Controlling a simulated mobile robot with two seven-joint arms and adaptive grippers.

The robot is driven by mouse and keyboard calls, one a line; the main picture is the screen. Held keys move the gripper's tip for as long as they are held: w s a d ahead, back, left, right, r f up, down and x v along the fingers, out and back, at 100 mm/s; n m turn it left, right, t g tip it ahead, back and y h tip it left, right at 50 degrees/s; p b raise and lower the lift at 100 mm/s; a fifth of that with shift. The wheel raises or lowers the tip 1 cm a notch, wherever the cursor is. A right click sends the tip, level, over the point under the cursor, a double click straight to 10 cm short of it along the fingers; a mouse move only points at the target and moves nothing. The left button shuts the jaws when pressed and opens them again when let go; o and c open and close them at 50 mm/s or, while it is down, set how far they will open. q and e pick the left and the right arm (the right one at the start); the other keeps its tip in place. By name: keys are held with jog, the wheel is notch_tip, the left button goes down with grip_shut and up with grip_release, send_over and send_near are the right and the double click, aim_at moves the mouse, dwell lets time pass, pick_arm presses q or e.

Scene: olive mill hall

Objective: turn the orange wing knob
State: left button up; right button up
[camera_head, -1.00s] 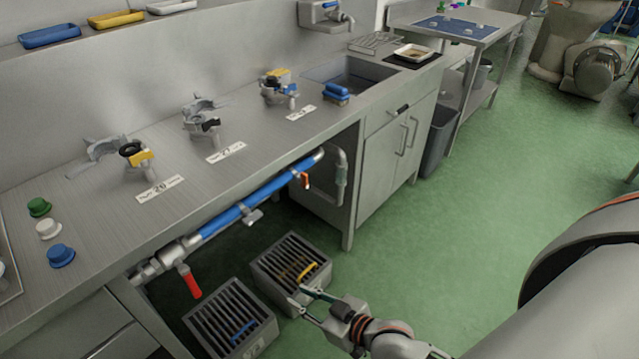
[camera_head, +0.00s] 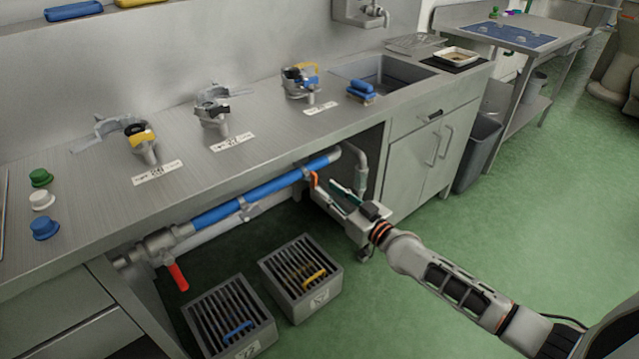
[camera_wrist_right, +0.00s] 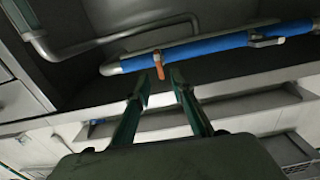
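The orange wing knob (camera_head: 314,180) hangs from the right end of the blue-sleeved pipe (camera_head: 243,199) under the bench. In the right wrist view the knob (camera_wrist_right: 158,66) is just beyond my right fingertips, roughly centred between them. My right gripper (camera_head: 337,194) is open and empty, close to the knob from the front right. In the right wrist view the two fingers (camera_wrist_right: 160,80) are apart, with a gap between them. I cannot tell whether either finger touches the knob. My left gripper is in neither current view.
A red lever (camera_head: 177,276) hangs at the pipe's left end. A grey bent pipe (camera_head: 361,166) and the cabinet (camera_head: 430,150) stand right of the knob. Two slatted crates (camera_head: 325,303) sit on the floor below. The bench edge (camera_head: 230,160) overhangs the pipe.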

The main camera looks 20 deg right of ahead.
aim_at(316, 182)
jog(key=b+x, duration=0.1)
jog(key=x, duration=0.4)
jog(key=shift+w+f, duration=0.1)
jog(key=shift+f, duration=0.05)
jog(key=shift+w, duration=0.15)
grip_shut()
pick_arm(q)
jog(key=shift+w+d+r, duration=0.1)
jog(key=shift+w+d, duration=0.05)
jog(key=shift+d, duration=0.15)
